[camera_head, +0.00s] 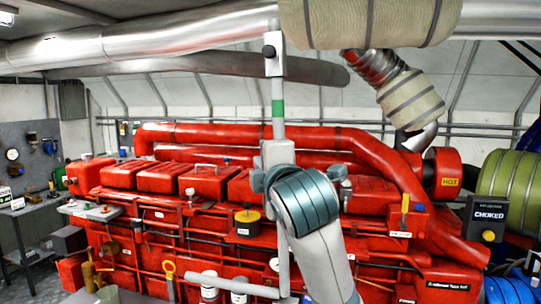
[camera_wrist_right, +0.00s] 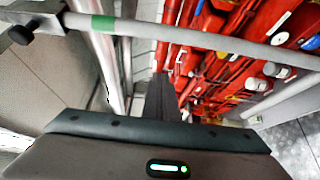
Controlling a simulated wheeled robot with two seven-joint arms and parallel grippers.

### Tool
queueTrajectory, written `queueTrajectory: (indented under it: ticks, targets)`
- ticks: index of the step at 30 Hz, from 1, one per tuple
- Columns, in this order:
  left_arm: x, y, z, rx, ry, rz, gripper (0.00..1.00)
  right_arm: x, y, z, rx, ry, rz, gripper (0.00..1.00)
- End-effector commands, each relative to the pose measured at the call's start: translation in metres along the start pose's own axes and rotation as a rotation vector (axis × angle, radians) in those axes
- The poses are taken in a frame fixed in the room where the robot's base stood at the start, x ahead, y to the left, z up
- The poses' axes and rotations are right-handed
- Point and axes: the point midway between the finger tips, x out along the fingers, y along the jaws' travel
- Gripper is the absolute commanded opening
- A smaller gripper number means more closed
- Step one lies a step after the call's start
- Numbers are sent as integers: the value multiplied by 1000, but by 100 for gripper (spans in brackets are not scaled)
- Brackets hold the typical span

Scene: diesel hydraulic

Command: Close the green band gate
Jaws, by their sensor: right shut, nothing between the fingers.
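The green band gate shows as a long pale grey bar with a green band (camera_head: 278,108) near its upper end. In the head view the bar stands upright, with a pale block and a black knob (camera_head: 268,51) at its top. In the right wrist view the bar crosses the upper picture, with the green band (camera_wrist_right: 104,24) at left. My right gripper (camera_wrist_right: 160,80) is shut and empty, its dark fingers appearing just below the bar; I cannot tell whether they touch it. In the head view my wrist hides the fingers. My left gripper is out of view.
A large red engine (camera_head: 205,180) fills the space behind the bar. A silver pipe (camera_head: 190,35) runs overhead, with a wrapped pipe (camera_head: 365,20) above right. A workbench (camera_head: 25,207) stands at the far left. A dark "CHOKED" sign (camera_head: 488,215) is at the right.

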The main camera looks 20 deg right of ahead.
Motion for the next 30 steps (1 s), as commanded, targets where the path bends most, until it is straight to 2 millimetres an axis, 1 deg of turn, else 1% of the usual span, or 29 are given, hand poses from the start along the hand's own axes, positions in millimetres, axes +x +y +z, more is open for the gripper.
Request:
queueTrajectory:
  ticks: [1, 16, 24, 30]
  targets:
    - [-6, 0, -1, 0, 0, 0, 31, 7, 2, 0, 0, -1, -5, 0]
    - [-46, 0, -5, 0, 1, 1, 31, 84, 2, 1, 0, -1, -5, 0]
    - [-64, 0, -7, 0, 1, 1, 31, 74, 2, 28, 1, -2, -2, 0]
    - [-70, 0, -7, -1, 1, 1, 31, 70, 0, 37, 0, 0, -2, 0]
